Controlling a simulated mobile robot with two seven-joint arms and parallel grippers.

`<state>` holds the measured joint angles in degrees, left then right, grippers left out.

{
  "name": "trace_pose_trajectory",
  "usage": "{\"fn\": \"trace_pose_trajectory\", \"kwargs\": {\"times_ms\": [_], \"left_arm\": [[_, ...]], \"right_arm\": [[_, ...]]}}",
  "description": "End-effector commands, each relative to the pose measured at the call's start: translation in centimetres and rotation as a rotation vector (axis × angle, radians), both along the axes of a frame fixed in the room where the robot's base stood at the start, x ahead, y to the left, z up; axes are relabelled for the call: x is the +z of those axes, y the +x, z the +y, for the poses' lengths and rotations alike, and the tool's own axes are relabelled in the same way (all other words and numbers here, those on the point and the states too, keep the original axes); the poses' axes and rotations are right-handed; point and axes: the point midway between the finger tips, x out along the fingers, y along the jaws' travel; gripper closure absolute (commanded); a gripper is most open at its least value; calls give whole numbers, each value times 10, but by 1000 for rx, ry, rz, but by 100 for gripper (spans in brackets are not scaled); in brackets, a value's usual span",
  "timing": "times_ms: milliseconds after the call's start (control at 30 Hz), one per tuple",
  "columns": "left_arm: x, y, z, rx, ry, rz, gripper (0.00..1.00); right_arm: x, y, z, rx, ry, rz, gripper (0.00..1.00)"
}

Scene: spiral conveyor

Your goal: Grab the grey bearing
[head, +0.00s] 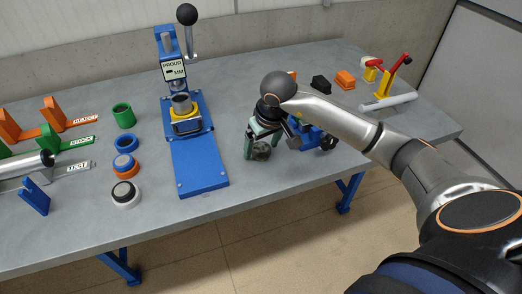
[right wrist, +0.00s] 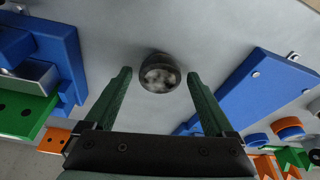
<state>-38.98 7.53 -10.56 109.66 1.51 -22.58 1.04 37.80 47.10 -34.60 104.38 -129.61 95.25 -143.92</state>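The grey bearing (head: 261,151) is a short, dark grey round piece on the table, right of the blue press. In the right wrist view the bearing (right wrist: 159,73) shows a mottled grey face and lies between the tips of the two green fingers, with a visible gap on each side. My right gripper (head: 259,142) points down at it and is open, with nothing held. In the head view the fingers and wrist partly cover the bearing. My left gripper is not in view.
The blue press (head: 200,162) with a black-knobbed lever stands left of my right gripper. Green, blue, orange and white rings stand further left, beside labelled racks (head: 62,128). A blue fixture (head: 312,135) is close on the right. Bare table (head: 240,80) lies behind the gripper.

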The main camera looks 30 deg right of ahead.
Motion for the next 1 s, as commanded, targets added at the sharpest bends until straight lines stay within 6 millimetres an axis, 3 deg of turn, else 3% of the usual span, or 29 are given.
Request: {"fn": "trace_pose_trajectory", "kwargs": {"times_ms": [33, 600, 733, 767, 1000], "left_arm": [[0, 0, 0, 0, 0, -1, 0], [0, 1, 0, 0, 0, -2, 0], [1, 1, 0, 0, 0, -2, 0], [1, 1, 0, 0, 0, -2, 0], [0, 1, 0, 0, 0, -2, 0]], "right_arm": [[0, 0, 0, 0, 0, 0, 18], [0, 0, 0, 0, 0, 0, 82], [1, 0, 0, 0, 0, 0, 93], [1, 0, 0, 0, 0, 0, 100], [2, 0, 0, 0, 0, -1, 100]]}}
